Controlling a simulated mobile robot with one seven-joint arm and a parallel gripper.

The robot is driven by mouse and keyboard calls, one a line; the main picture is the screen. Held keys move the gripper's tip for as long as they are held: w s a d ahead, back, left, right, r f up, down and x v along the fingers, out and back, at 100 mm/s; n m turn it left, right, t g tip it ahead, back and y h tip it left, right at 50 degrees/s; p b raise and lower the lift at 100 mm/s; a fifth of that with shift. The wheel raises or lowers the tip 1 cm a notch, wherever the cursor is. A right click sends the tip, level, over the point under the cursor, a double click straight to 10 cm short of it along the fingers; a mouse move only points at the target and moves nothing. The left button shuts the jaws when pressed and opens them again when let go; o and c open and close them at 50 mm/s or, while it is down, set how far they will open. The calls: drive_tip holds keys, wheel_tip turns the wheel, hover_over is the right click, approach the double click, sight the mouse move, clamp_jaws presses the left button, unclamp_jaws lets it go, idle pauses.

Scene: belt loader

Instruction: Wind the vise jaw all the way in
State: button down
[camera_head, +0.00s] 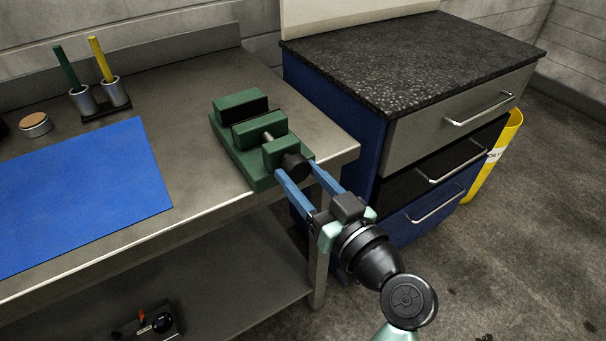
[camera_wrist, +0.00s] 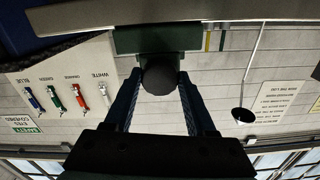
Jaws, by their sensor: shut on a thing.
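The green vise (camera_head: 247,131) stands on the metal workbench near its right front corner. Its sliding jaw (camera_head: 258,129) is apart from the fixed jaw (camera_head: 240,106), with a dark gap between them. A screw shows between the sliding jaw and the front block. The round black knob (camera_head: 294,166) is at the vise's front end. My gripper (camera_head: 296,170) has its blue fingers on both sides of the knob and is shut on it. In the wrist view the knob (camera_wrist: 160,80) sits between the two fingertips, and the green vise end (camera_wrist: 157,40) is behind it.
A blue mat (camera_head: 80,190) lies on the bench (camera_head: 215,195) to the left. Two cups with a green and a yellow tool (camera_head: 102,70) and a round tin (camera_head: 35,124) stand behind it. A blue drawer cabinet (camera_head: 330,110) with a dark top is close on the right.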

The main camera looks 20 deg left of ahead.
drive_tip(key=m+p, duration=0.2)
drive_tip(key=m, duration=0.4)
drive_tip(key=shift+r+m+p, duration=0.15)
drive_tip(key=shift+m+p, duration=0.2)
drive_tip(key=shift+m, duration=0.05)
drive_tip(key=m+p, duration=0.2)
drive_tip(key=m, duration=0.2)
drive_tip(key=shift+m+p, duration=0.95)
drive_tip(key=shift+m, duration=0.35)
drive_tip(key=shift+c, duration=1.1)
unclamp_jaws()
drive_tip(key=shift+s, duration=0.1)
